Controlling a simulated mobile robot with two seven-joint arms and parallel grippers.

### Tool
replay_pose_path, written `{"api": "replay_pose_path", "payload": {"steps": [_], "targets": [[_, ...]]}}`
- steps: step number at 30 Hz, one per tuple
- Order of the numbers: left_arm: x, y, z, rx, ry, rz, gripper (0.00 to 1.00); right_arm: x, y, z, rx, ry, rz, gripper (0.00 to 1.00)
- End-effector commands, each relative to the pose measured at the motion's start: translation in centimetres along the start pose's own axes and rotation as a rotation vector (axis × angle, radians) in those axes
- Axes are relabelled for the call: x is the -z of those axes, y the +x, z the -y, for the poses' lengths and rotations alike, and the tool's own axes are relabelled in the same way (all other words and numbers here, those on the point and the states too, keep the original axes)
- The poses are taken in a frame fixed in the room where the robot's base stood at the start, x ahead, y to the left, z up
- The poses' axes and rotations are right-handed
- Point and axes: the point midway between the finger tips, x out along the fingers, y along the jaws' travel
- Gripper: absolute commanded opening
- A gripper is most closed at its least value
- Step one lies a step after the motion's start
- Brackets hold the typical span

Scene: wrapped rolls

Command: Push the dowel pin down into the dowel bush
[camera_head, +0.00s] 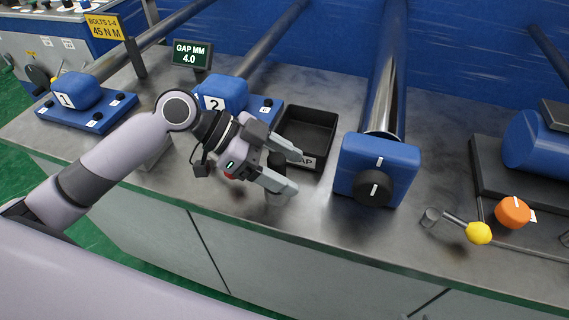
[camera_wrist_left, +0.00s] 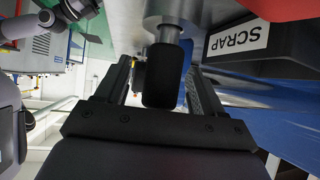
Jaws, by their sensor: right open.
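My left gripper (camera_head: 292,172) is low over the bench near its front edge, beside the scrap tray. Its two fingers are spread apart and look open. A black cylindrical head (camera_head: 277,160) stands between them. In the left wrist view the black head (camera_wrist_left: 163,78) sits between the fingers, on a narrower metal shank (camera_wrist_left: 165,34) that meets a wider metal collar (camera_wrist_left: 175,10). This looks like the dowel pin and its bush. Some room shows beside the head; contact with a finger cannot be told. My right gripper is not in view.
The black scrap tray (camera_head: 309,118) is just behind the gripper. A blue block with a black knob (camera_head: 372,188) stands to the right, then a yellow-ended lever (camera_head: 478,232) and an orange knob (camera_head: 513,212). Blue clamp block 2 (camera_head: 228,94) is behind left.

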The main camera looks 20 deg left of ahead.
Motion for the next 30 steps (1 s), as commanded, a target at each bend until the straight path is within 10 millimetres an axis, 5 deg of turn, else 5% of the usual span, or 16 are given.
{"api": "replay_pose_path", "payload": {"steps": [8, 21, 30], "targets": [[-0.1, -0.2, 0.0, 0.001, 0.000, 0.001, 0.67, 0.0, 0.0, 0.0, 0.000, 0.000, 0.000, 0.43], [-0.1, -6.3, 0.1, 0.002, 0.000, 0.002, 0.67, -0.7, 0.5, 0.0, 0.000, 0.000, 0.000, 0.43], [0.0, -7.2, 0.0, 0.000, 0.001, 0.000, 0.67, -0.7, 0.5, 0.0, 0.000, 0.000, 0.000, 0.43]]}}
